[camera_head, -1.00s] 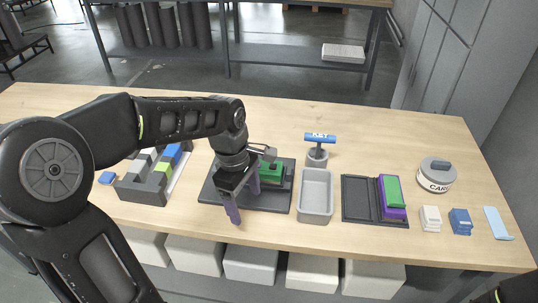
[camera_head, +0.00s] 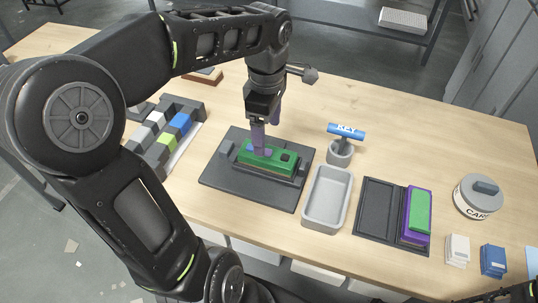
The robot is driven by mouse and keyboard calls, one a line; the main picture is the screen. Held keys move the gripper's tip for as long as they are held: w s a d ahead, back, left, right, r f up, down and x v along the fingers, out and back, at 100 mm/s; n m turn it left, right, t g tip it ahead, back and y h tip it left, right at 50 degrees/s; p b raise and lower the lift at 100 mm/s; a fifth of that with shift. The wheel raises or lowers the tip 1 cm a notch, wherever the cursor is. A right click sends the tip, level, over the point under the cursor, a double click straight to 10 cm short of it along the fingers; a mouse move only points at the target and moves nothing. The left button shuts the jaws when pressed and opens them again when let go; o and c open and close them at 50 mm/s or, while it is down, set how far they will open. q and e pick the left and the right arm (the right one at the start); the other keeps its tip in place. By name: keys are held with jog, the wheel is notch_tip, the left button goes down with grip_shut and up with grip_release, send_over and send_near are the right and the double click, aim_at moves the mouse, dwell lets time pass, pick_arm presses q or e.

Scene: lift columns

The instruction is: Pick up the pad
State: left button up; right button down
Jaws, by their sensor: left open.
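My left gripper (camera_head: 265,140) points down over the green board (camera_head: 290,157), which sits on a dark base plate (camera_head: 235,190). Its purple fingers are open; one fingertip is at or just above the board's left part, beside a small bluish patch. I cannot tell whether it touches. No piece is clearly labelled as a pad. A green slab on a purple piece (camera_head: 418,212) lies in the right half of a black open tray (camera_head: 377,209). A thin light-blue flat piece (camera_head: 531,261) is cut by the right edge. My right gripper is not in view.
A grey empty bin (camera_head: 325,197) stands right of the plate. A round CARS container (camera_head: 480,197) and white (camera_head: 457,249) and blue (camera_head: 493,259) stacks are at right. A block rack (camera_head: 165,140) is at left.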

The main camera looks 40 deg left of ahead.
aim_at(268, 151)
pick_arm(q)
jog(key=shift+f, duration=1)
notch_tip(268, 151, down, 5)
jog(key=shift+f+p, duration=0.1)
jog(key=shift+p, duration=0.45)
jog(key=shift+c, duration=0.2)
grip_shut()
